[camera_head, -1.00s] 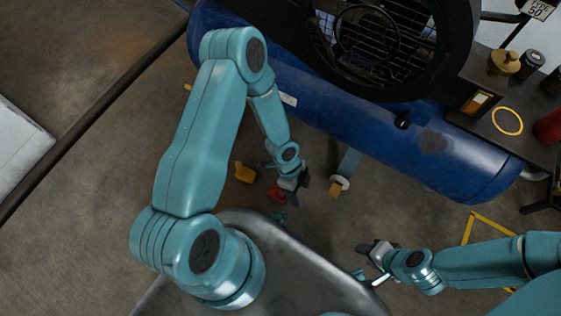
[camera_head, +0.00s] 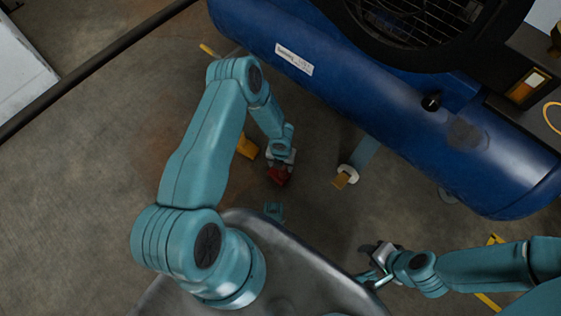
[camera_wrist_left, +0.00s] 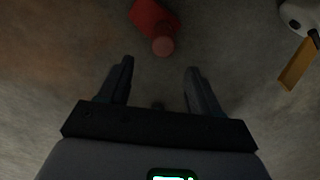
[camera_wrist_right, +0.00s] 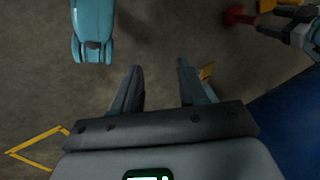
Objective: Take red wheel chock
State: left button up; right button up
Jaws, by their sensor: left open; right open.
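The red wheel chock (camera_head: 279,176) lies on the floor near the middle of the head view, partly hidden by my left gripper (camera_head: 281,160). In the left wrist view the red chock (camera_wrist_left: 153,24) lies just beyond the open, empty fingers of my left gripper (camera_wrist_left: 158,88), roughly between their lines and not touched. It also shows at the top of the right wrist view (camera_wrist_right: 237,15). My right gripper (camera_head: 372,262) is open and empty, off to the right, over bare floor; its fingers show in the right wrist view (camera_wrist_right: 160,90).
A yellow-orange block (camera_head: 247,146) lies left of the chock. A teal piece (camera_head: 274,211) lies in front of it. A foot with a white collar and orange-yellow block (camera_head: 345,176) stands to the right. The blue tank (camera_head: 400,90) stretches behind. Floor between is clear.

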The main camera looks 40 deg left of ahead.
pick_arm(q)
notch_tip(320, 180, down, 6)
jog(key=shift+w+f+b, duration=0.1)
jog(key=shift+b, duration=0.8)
jog(key=f+b, duration=0.1)
jog(key=f, duration=0.1)
jog(key=w+f+b, duration=0.1)
jog(key=f+b, duration=0.1)
jog(key=shift+w+a+f, duration=0.1)
jog(key=shift+a+f, duration=0.05)
jog(key=shift+f+b, duration=0.3)
jog(key=shift+f, duration=0.15)
pick_arm(e)
notch_tip(320, 180, down, 6)
jog(key=w, duration=0.2)
jog(key=shift+d+r+t, duration=0.15)
jog(key=shift+d+t, duration=0.25)
pick_arm(q)
jog(key=shift+r, duration=0.1)
grip_shut()
